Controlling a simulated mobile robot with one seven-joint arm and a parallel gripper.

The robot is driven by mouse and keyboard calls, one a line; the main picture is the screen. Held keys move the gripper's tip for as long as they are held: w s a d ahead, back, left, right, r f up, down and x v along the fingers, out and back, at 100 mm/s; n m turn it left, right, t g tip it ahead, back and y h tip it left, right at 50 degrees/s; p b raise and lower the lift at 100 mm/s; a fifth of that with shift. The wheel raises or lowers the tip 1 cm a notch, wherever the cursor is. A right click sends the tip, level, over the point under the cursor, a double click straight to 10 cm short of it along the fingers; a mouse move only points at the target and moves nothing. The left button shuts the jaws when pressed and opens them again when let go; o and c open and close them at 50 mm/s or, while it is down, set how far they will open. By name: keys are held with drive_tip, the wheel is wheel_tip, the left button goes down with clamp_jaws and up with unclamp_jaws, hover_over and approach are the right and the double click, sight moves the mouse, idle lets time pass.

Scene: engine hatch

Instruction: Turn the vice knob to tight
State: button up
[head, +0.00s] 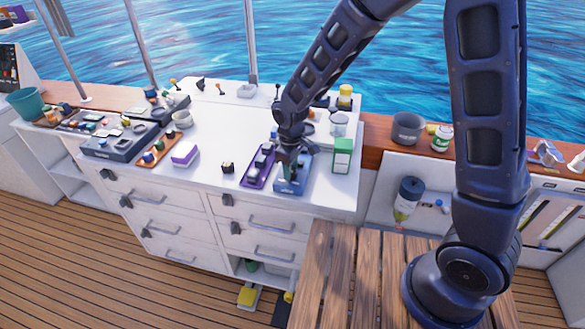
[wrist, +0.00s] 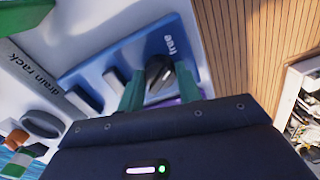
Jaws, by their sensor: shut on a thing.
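The vice is a blue block (head: 291,187) on the white counter, below my gripper (head: 289,160) in the head view. In the wrist view its blue panel (wrist: 138,60) carries the word "free" beside a dark round knob (wrist: 158,72). My gripper's green fingers (wrist: 160,88) stand on either side of the knob and are shut on it. The knob shows a lighter mark, but I cannot tell clearly which way it points. The far side of the knob and any other label are hidden by my gripper.
A purple tray (head: 257,167) with several small items stands close left of the vice.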

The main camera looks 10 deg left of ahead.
drive_tip(key=m, duration=1.1)
drive_tip(key=shift+m, duration=1.9)
drive_tip(key=shift+d, duration=0.1)
drive_tip(key=o, duration=1)
wheel_tip(320, 180, up, 11)
drive_tip(key=shift+f, duration=0.1)
